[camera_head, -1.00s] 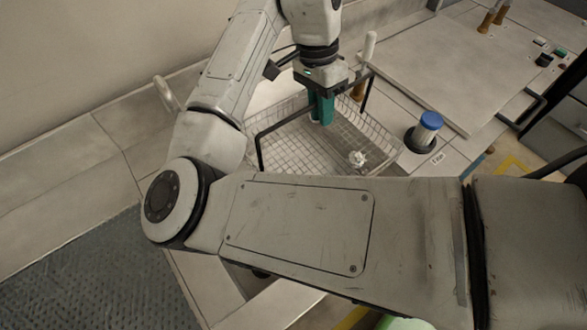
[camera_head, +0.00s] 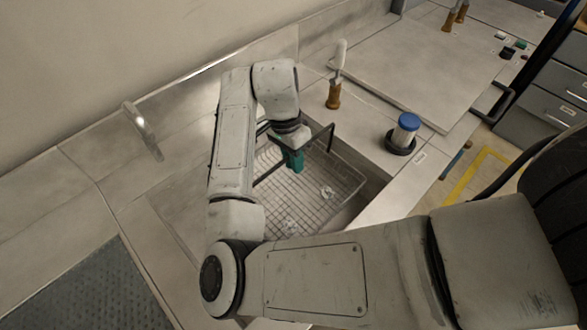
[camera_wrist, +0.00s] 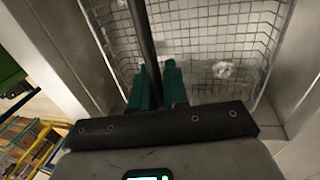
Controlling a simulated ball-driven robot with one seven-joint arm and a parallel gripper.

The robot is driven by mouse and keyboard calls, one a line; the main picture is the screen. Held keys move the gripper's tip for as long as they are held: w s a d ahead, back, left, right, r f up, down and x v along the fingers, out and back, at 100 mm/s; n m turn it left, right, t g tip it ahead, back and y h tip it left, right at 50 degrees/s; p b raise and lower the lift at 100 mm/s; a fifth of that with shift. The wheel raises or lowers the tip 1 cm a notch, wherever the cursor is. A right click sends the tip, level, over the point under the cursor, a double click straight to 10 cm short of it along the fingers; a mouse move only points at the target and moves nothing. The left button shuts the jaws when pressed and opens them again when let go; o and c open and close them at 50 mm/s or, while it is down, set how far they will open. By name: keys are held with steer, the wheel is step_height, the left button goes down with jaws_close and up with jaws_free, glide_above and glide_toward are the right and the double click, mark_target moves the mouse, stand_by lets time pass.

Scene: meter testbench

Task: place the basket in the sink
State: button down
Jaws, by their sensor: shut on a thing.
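The wire basket (camera_head: 318,208) has a thin metal mesh and a black handle (camera_head: 330,140) standing up over it. My gripper (camera_head: 295,164), with green fingers, is shut on the handle. The basket is inside the opening of the sink (camera_head: 165,208); I cannot tell whether it touches the bottom. In the wrist view the green fingers (camera_wrist: 160,86) close around the dark handle bar (camera_wrist: 142,40), with the mesh (camera_wrist: 200,45) beyond. My arm hides the basket's left part in the head view.
Small whitish clumps (camera_head: 327,192) show at the basket. A dark textured mat (camera_head: 85,295) lies at lower left.

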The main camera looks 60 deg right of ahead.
steer(key=shift+w+x, duration=0.2)
steer(key=shift+x, duration=0.75)
steer(key=shift+w+x, duration=0.2)
steer(key=shift+x, duration=0.7)
steer(key=c, duration=1.1)
jaws_free()
steer(key=shift+d+f, duration=0.1)
steer(key=v, duration=1.2)
steer(key=shift+s, duration=0.1)
